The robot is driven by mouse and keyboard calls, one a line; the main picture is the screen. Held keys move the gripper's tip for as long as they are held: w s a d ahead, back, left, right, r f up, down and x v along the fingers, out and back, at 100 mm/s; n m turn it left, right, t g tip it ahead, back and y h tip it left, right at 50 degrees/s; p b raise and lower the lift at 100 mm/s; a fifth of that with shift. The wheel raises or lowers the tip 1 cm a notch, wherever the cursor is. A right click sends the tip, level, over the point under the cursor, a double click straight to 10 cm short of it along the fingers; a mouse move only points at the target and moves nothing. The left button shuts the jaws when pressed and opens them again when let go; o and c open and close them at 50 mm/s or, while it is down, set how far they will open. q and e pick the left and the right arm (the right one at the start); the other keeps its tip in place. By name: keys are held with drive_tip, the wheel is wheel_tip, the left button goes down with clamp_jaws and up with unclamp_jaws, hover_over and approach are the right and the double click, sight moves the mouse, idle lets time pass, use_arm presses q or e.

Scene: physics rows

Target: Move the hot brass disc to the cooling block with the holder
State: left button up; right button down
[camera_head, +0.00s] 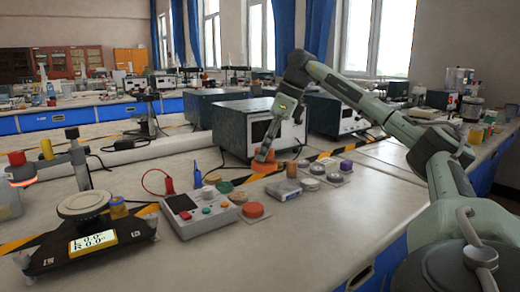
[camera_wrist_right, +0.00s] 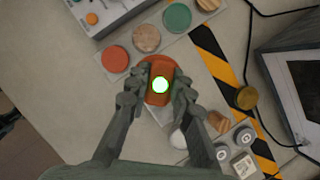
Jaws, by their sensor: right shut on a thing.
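My right gripper (camera_head: 262,156) reaches down to the bench in the head view. In the right wrist view, its fingers (camera_wrist_right: 158,86) are shut on an orange-brown piece (camera_wrist_right: 158,68), with a bright white spot ringed in green on it. I cannot tell whether this piece is the holder. A small brass-coloured round piece (camera_wrist_right: 246,97) lies right of the fingers, apart from them, beside the black box. I cannot tell whether it is the hot disc. I cannot make out the cooling block with certainty. My left gripper is not in view.
An orange disc (camera_wrist_right: 115,60), a wooden disc (camera_wrist_right: 146,38) and a green disc (camera_wrist_right: 178,17) sit in a row close to the fingers. A control box (camera_head: 192,212) and a scale (camera_head: 84,238) stand to the left. The front right bench is clear.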

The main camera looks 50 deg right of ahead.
drive_tip(key=s+d+p, duration=0.1)
drive_tip(key=s+d, duration=0.1)
drive_tip(key=d, duration=0.3)
drive_tip(key=shift+s+d+p, duration=0.2)
drive_tip(key=shift+s+p, duration=0.1)
drive_tip(key=shift+s, duration=0.05)
idle(0.3)
drive_tip(key=shift+d, duration=0.1)
idle(0.4)
idle(0.7)
drive_tip(key=shift+f+b, duration=1.75)
drive_tip(key=shift+f, duration=0.8)
drive_tip(key=shift+f+b, duration=0.45)
drive_tip(key=shift+f, duration=0.2)
drive_tip(key=shift+f, duration=0.1)
